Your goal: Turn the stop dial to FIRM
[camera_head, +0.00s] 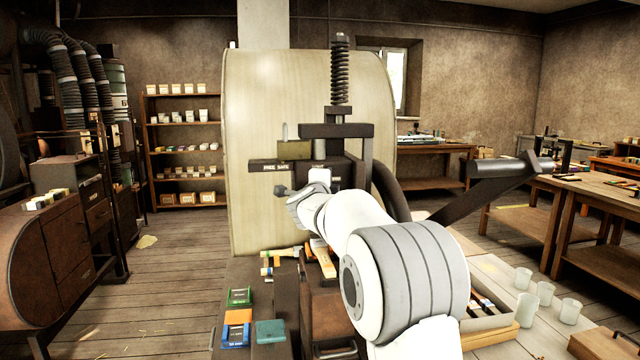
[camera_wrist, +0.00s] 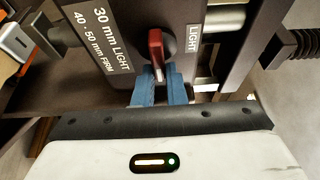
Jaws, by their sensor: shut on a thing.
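A LIGHT label (camera_wrist: 193,38) is right of the dial. A plate (camera_wrist: 104,42) to the left reads 30 mm LIGHT and 40 - 50 mm FIRM. In the head view the press (camera_head: 336,131) stands behind my white arm, which hides the dial and my fingers.
A dark lever arm (camera_head: 490,190) sticks out right of my arm. Coloured boxes (camera_head: 238,297) lie on the bench at lower left, and glass cups (camera_head: 526,306) stand at lower right. The floor at left is mostly open.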

